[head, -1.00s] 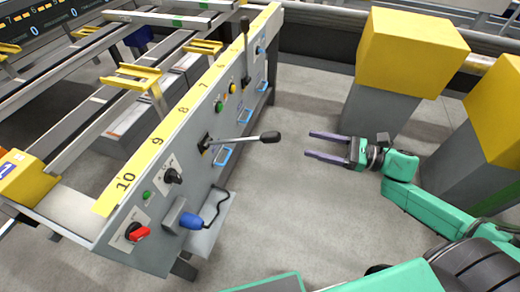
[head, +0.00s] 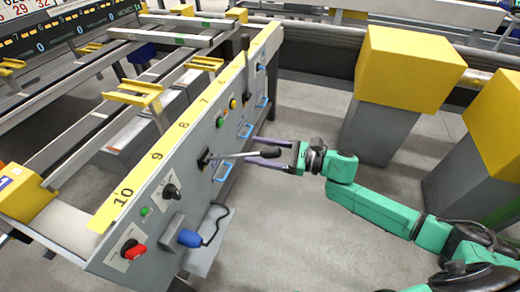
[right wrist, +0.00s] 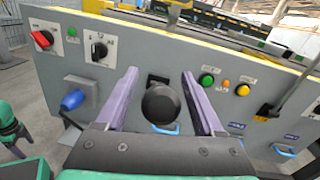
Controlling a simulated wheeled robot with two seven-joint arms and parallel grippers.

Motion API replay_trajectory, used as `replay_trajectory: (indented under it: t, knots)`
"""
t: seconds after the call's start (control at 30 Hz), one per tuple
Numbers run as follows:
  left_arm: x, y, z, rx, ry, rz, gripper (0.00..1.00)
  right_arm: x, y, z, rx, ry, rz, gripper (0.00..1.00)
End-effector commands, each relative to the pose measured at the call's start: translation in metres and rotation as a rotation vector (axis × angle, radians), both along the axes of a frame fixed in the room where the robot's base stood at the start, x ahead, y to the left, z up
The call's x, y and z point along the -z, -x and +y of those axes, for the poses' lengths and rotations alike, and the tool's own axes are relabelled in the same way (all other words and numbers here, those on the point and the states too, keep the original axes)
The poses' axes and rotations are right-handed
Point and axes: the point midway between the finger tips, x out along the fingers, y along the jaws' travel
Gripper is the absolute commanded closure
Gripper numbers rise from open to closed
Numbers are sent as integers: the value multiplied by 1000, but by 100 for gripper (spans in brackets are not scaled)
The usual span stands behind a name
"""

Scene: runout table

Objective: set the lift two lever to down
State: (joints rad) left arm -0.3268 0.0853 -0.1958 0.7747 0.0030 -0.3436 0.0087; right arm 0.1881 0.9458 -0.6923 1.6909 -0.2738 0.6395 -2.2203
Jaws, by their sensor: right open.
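A lever with a black knob (head: 271,154) and a metal rod sticks out from a slot in the grey panel, roughly straight out. My right gripper (head: 248,150) is open, with its purple fingers around the lever. In the right wrist view, the knob (right wrist: 161,103) sits between the open fingers (right wrist: 158,73), with a gap on both sides. A second black lever (head: 245,46) stands upright farther along the panel; it also shows at the right of the right wrist view (right wrist: 299,95). I cannot read which lever is lift two. My left gripper is not in view.
The panel (head: 181,210) also carries a red switch (head: 133,249), a black rotary knob (head: 170,191), a blue plug (head: 189,238), green and yellow buttons and blue handles. Yellow-topped grey blocks (head: 408,57) stand at the right. The floor between is clear.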

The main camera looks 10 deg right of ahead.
Motion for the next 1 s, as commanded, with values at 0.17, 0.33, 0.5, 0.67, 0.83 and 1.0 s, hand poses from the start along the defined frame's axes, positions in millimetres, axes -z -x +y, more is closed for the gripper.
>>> replay_trajectory:
  t: [0.17, 0.33, 0.5, 0.67, 0.83, 1.0]
  knots:
    - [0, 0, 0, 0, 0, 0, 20, 0, 0, 0, 0, 0, 1, 69]
    - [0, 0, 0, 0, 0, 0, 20, 0, 0, -1, 0, 0, 1, 100]
    - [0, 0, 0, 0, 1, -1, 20, 1, 0, -1, 0, 0, 1, 100]
    - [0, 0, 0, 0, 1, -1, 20, 1, 1, -1, 0, -1, 2, 100]
    - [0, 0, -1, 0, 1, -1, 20, 1, 1, 0, -1, -1, 2, 100]
    - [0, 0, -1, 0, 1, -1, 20, 1, 1, 0, -1, -1, 3, 100]
